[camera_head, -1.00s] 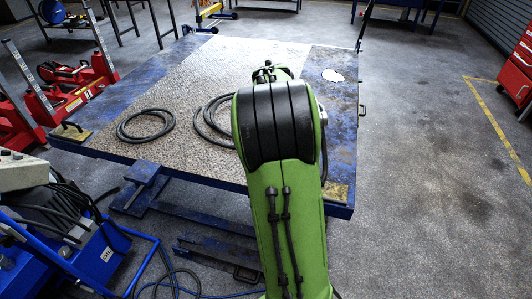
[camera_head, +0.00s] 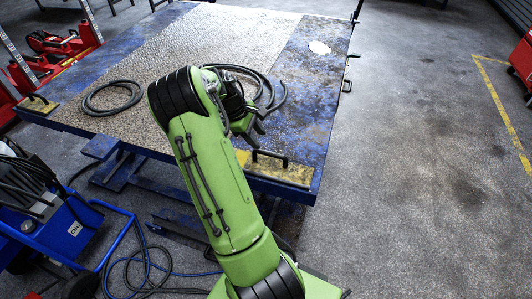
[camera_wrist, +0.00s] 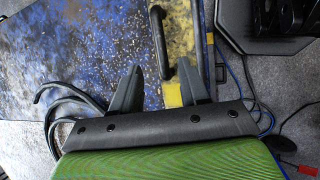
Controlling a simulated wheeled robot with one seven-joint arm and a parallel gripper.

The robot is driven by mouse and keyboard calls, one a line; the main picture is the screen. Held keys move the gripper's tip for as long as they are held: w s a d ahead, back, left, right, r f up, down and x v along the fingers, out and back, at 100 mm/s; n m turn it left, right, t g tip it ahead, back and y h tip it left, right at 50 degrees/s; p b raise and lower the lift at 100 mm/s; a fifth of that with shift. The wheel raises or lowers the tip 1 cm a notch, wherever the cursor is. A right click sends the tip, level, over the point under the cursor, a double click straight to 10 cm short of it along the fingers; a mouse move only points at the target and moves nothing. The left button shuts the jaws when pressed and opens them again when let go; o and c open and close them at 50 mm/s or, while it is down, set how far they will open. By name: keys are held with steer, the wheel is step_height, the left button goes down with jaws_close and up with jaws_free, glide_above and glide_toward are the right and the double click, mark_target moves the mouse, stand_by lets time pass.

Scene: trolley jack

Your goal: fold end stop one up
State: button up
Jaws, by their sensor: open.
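A black bar-shaped stop (camera_head: 270,156) stands on a worn yellow patch at the near right corner of the blue lift platform (camera_head: 305,110). A similar black stop (camera_head: 38,99) is at the near left corner; which one is end stop one, I cannot tell. My gripper (camera_head: 260,133) is above the platform, just behind and left of the near right stop. In the wrist view my gripper (camera_wrist: 160,70) has its two fingers apart and empty. The black stop (camera_wrist: 159,38) shows beyond and between the fingertips, apparently not held.
Black hoses (camera_head: 112,97) lie coiled on the platform, one loop close to my gripper. A blue hydraulic unit (camera_head: 75,225) with cables stands at the front left. Red jacks (camera_head: 50,50) stand at the left.

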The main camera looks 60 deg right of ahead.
mark_target(269, 153)
steer(key=b+x, duration=0.2)
steer(key=x, duration=0.5)
steer(key=shift+s+f, duration=0.1)
steer(key=shift+f, duration=0.25)
jaws_close()
